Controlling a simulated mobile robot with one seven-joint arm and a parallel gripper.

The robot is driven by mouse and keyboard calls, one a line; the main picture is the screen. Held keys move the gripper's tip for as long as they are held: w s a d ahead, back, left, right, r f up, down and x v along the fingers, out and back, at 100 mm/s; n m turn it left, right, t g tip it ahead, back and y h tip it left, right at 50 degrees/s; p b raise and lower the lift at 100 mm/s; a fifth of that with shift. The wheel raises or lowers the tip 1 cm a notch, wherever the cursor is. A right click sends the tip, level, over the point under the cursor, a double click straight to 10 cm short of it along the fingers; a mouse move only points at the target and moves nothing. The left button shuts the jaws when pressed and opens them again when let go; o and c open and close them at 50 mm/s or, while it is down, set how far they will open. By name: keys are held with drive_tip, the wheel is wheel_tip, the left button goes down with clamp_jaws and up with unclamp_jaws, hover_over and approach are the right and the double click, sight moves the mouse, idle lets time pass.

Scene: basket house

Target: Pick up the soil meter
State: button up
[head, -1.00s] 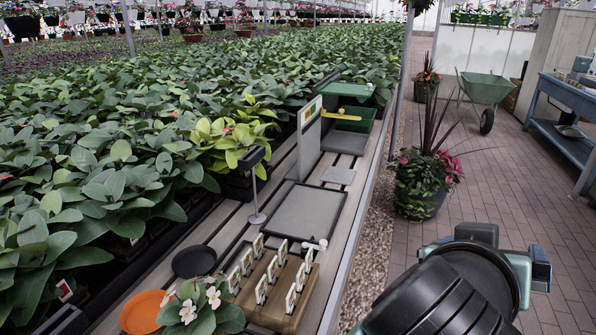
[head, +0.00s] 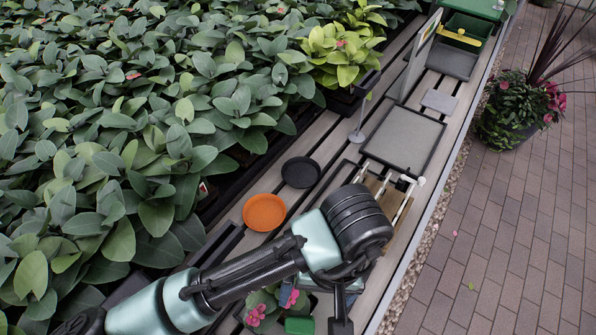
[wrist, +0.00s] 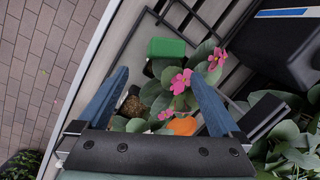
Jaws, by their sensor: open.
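A small green block (wrist: 166,47), which I take for the soil meter though I see no probe or dial, lies just beyond my fingertips in the wrist view. It also shows at the bottom edge of the head view (head: 299,325). My gripper (wrist: 160,73) is open, its two blue fingers spread apart. A plant with pink flowers (wrist: 181,81) and green leaves shows between and below the fingertips, close to the block. In the head view my arm covers much of this spot.
An orange saucer (head: 264,212) and a black saucer (head: 301,172) lie on the slatted bench. A wooden label block (head: 396,205) is partly behind my arm. A grey tray (head: 404,138) lies beyond.

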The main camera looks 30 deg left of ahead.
drive_tip(key=f, duration=0.3)
drive_tip(key=shift+s+a+f, duration=0.2)
drive_tip(key=shift+s+f, duration=0.1)
drive_tip(key=shift+f, duration=0.1)
drive_tip(key=shift+s+a+f, duration=0.1)
drive_tip(key=shift+s+f, duration=0.1)
drive_tip(key=shift+f, duration=0.7)
drive_tip(key=shift+s+a+f, duration=0.1)
drive_tip(key=shift+s+f, duration=0.1)
drive_tip(key=shift+f, duration=0.65)
drive_tip(key=shift+s+a+f, duration=0.1)
drive_tip(key=shift+s+f, duration=0.1)
drive_tip(key=shift+f, duration=0.7)
clamp_jaws()
wheel_tip(320, 180, up, 10)
drive_tip(key=shift+r+p, duration=0.1)
drive_tip(key=shift+p, duration=0.4)
wheel_tip(320, 180, up, 8)
drive_tip(key=p, duration=0.9)
hover_over(302, 316)
drive_tip(key=s+d, duration=0.2)
drive_tip(key=shift+d, duration=0.15)
